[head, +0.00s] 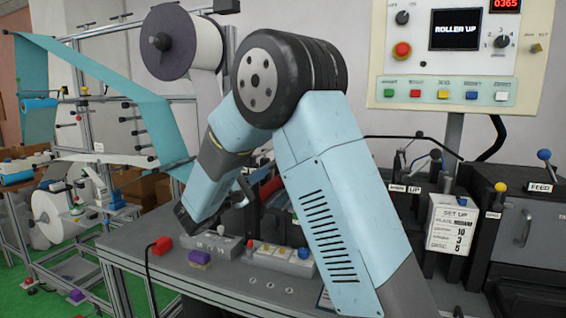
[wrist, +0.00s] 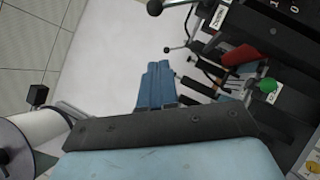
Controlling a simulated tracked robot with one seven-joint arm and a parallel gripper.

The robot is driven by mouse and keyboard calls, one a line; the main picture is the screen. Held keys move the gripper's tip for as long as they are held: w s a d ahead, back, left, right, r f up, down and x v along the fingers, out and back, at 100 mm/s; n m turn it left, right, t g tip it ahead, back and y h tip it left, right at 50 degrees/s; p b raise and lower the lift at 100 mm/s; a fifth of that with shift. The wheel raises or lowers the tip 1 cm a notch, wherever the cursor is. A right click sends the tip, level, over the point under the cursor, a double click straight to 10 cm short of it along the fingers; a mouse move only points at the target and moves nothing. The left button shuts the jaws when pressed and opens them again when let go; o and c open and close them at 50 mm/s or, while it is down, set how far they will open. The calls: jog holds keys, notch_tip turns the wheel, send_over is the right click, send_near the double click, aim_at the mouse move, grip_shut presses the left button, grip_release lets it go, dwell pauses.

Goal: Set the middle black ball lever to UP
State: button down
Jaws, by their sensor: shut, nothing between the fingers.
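In the head view a black ball lever (head: 436,154) stands on the dark machine at right, beside a small sign reading UP (head: 414,189). Another dark knob shows just behind it at its upper left. In the wrist view one black ball (wrist: 155,7) on a rod is at the top edge, and a smaller dark ball (wrist: 166,50) on a rod is below it. I cannot tell which is the middle lever. My gripper (wrist: 158,66) shows blue fingers shut together, empty and apart from the levers in the picture. In the head view my arm hides part of the machine.
A yellow ball lever (head: 501,187) and a blue ball lever (head: 544,154) stand farther right. A set-up card (head: 453,225) hangs on the machine front. A control panel (head: 457,55) with screen reading ROLLER UP is above. A green ball (wrist: 267,86) lies right of my fingers.

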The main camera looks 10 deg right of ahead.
jog(key=s+r+x, duration=0.1)
jog(key=s+x, duration=0.1)
jog(key=x, duration=1)
jog(key=shift+s+d+r, duration=0.2)
jog(key=shift+d, duration=0.35)
